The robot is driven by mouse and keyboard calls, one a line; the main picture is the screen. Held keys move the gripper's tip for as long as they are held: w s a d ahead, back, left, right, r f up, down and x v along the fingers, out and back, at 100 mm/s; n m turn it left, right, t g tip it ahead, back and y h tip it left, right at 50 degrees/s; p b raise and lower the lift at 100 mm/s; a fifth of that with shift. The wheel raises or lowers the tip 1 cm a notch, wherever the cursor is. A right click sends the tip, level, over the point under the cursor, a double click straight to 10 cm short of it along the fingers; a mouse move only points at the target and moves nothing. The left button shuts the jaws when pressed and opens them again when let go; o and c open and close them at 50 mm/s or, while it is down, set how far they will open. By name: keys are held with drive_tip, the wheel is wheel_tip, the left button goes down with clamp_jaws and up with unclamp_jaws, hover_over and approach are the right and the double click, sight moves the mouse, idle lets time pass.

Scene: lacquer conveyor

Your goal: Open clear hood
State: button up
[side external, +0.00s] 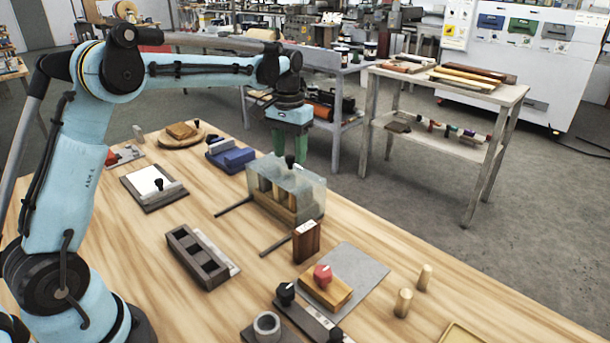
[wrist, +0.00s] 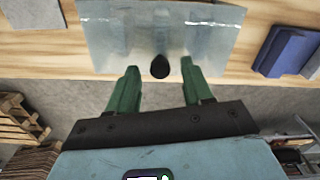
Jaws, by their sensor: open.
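The clear hood (side external: 309,188) is a see-through box cover over several tan blocks (side external: 265,188) on a wooden base, near the table's far edge. It also shows in the wrist view (wrist: 105,38), at the top. A black knob (side external: 290,161) stands out on top of the hood; in the wrist view the knob (wrist: 160,66) appears between my fingertips. My gripper (side external: 290,153) has green fingers, is open and empty, and points down over the hood. In the wrist view my gripper (wrist: 160,76) shows a gap on both sides of the knob. The hood appears closed.
Two dark rods (side external: 275,246) extend in front of the hood. A brown upright block (side external: 306,242) stands close to its right. A blue block fixture (side external: 232,155) sits to its left. A dark slotted tray (side external: 197,258) lies nearer. Bare table lies between them.

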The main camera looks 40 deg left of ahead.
drive_tip(key=shift+f, duration=0.25)
clamp_jaws()
drive_tip(key=s, duration=1)
drive_tip(key=shift+s, duration=0.15)
drive_tip(key=shift+r, duration=0.1)
unclamp_jaws()
